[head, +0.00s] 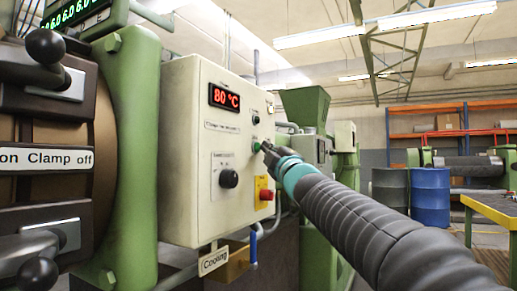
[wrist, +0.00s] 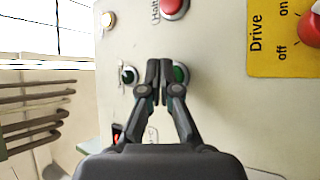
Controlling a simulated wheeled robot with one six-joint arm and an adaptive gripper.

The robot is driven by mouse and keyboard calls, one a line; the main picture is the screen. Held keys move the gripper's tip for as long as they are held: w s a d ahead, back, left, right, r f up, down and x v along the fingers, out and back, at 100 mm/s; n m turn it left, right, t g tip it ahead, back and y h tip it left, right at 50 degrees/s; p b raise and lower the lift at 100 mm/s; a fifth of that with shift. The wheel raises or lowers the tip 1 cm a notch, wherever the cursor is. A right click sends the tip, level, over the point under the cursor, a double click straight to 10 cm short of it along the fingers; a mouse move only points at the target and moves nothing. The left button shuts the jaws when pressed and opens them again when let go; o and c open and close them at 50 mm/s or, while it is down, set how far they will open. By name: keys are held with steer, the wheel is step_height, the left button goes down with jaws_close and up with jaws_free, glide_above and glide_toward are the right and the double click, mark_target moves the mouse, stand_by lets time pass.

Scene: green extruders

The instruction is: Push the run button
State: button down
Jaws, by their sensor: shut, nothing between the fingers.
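A green button (wrist: 181,74), which looks like the run button, sits on the face of the cream control box (head: 190,130). In the head view the green button (head: 257,145) shows just left of my fingertips. My gripper (head: 267,148) is shut and empty, pointing at the panel. In the wrist view my closed fingertips (wrist: 159,70) lie just left of the green button and partly overlap its left edge. I cannot tell whether they touch the button or the panel. The small label below my fingers is partly hidden and unreadable.
A red Halt button (wrist: 173,7), a dark round control (wrist: 128,75) and a pale button (wrist: 108,20) are close by. A yellow Drive plate with a red knob (head: 266,195) is below. A black knob (head: 229,178) is left.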

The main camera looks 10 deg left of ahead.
steer(key=shift+w+a, duration=0.15)
steer(key=shift+a, duration=0.2)
stand_by(0.5)
steer(key=shift+d, duration=0.15)
steer(key=shift+s+d, duration=0.3)
steer(key=shift+d, duration=0.3)
steer(key=shift+d, duration=0.1)
steer(key=d, duration=0.1)
steer(key=s+d, duration=0.1)
steer(key=d, duration=0.1)
steer(key=d+p, duration=0.1)
steer(key=shift+s+d, duration=0.25)
steer(key=shift+s, duration=0.1)
stand_by(0.8)
